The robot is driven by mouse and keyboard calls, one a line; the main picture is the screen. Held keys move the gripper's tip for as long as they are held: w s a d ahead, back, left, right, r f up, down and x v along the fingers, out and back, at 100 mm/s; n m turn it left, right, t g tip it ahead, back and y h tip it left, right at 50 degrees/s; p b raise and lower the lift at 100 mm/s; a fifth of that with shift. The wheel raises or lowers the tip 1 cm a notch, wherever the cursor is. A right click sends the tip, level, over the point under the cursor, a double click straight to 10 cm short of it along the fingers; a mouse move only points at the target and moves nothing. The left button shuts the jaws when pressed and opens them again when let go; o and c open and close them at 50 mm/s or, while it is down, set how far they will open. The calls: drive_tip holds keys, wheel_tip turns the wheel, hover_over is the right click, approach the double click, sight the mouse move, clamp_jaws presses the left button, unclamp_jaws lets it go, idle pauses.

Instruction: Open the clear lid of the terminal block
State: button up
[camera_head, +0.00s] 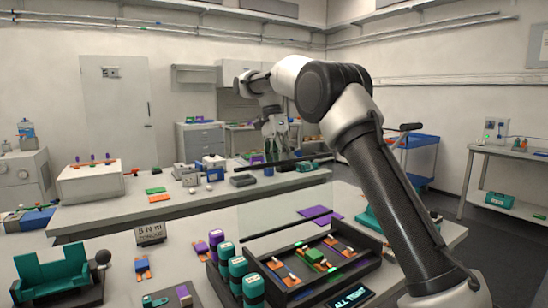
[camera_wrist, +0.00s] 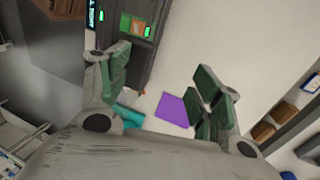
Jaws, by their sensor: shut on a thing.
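The terminal block (camera_head: 318,277) is a dark tray on the near bench in the head view, with orange strips, a green block and green lights inside. Its clear lid (camera_head: 272,212) stands raised above the tray as a see-through pane with a dark upper edge. My gripper (camera_head: 274,148) is at that upper edge, shut on the lid. In the wrist view my gripper (camera_wrist: 163,68) shows its green-padded fingers spread apart; the pane between them is hard to make out. Part of the terminal block (camera_wrist: 138,62) shows beyond the left finger.
A purple sheet (camera_head: 322,215) lies behind the block, also in the wrist view (camera_wrist: 174,110). A second bench (camera_head: 120,205) stands behind.

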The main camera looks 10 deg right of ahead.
drive_tip(key=shift+w+a+f, duration=0.2)
drive_tip(key=shift+w, duration=0.2)
drive_tip(key=shift+c, duration=1.1)
drive_tip(key=shift+w+a+r, duration=0.1)
drive_tip(key=shift+w+a, duration=0.05)
drive_tip(key=shift+w, duration=0.35)
drive_tip(key=shift+w+a+r, duration=0.1)
drive_tip(key=shift+w+a, duration=0.05)
drive_tip(key=shift+w, duration=0.3)
drive_tip(key=shift+w+a+r, duration=0.1)
drive_tip(key=shift+w+r, duration=0.15)
drive_tip(key=shift+w, duration=0.05)
